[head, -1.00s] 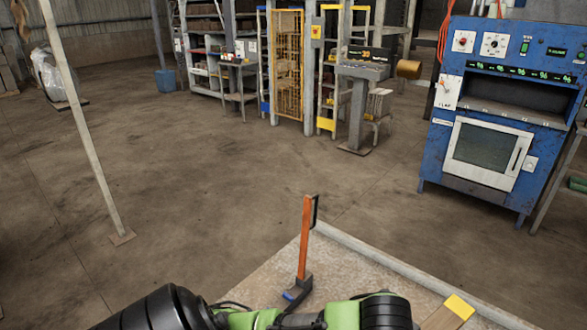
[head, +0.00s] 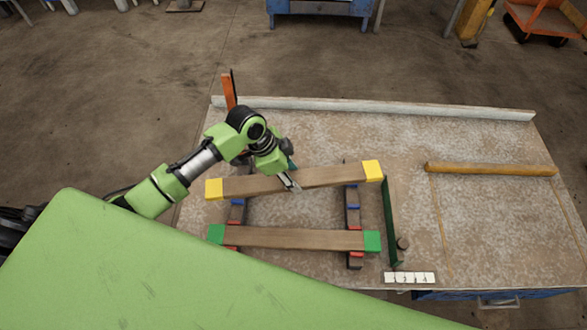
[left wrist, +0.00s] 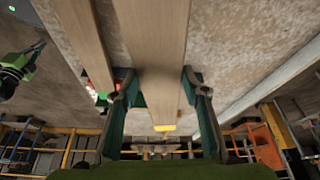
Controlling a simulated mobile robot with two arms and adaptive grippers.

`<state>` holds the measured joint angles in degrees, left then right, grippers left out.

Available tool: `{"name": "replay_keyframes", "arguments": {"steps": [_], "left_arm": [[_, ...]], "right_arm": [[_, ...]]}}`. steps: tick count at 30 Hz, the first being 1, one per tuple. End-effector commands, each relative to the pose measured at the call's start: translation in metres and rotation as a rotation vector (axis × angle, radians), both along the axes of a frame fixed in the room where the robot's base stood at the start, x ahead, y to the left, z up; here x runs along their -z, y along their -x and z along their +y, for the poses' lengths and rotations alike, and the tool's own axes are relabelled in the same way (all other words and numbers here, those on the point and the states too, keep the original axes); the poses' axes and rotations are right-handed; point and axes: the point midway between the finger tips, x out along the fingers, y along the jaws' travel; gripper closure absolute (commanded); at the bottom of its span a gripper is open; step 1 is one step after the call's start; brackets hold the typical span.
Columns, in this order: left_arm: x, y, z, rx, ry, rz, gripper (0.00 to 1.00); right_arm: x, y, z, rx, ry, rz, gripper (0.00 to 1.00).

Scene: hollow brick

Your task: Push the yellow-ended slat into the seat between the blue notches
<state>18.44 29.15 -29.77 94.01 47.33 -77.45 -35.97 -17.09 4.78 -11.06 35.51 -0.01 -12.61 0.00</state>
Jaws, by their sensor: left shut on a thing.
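The yellow-ended slat (head: 335,178) lies aslant across the far part of two dark rails, its right end farther from me. My left gripper (head: 291,182) is shut on it near its middle; in the left wrist view the slat (left wrist: 163,85) runs between the fingers (left wrist: 158,100). Blue notches show on the right rail (head: 352,207) on the near side of the slat, and one blue mark shows on the left rail (head: 237,202). Whether the slat touches the rails, I cannot tell. My right gripper is not in view.
A green-ended slat (head: 295,238) lies across the rails nearer me, by red notches. A dark green upright bar (head: 390,222) stands right of the rails. A wooden rod (head: 490,169) lies at right, an orange-handled tool (head: 228,92) at back left. The right tabletop is mostly clear.

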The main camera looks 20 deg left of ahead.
Motion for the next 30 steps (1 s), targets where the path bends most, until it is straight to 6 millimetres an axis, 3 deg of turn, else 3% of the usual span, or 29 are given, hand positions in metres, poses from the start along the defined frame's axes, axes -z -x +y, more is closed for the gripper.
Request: {"name": "replay_keyframes", "arguments": {"steps": [6,13,30], "left_arm": [[0.011,-0.015,-0.001,0.162,-0.001,-0.002,0.90],[0.020,-0.016,-0.001,0.190,-0.001,-0.003,0.90],[0.071,-0.016,0.000,0.188,-0.003,-0.002,0.90]], "right_arm": [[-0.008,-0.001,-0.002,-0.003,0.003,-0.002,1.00],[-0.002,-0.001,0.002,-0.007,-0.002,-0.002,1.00],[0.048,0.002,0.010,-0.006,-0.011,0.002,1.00]]}}
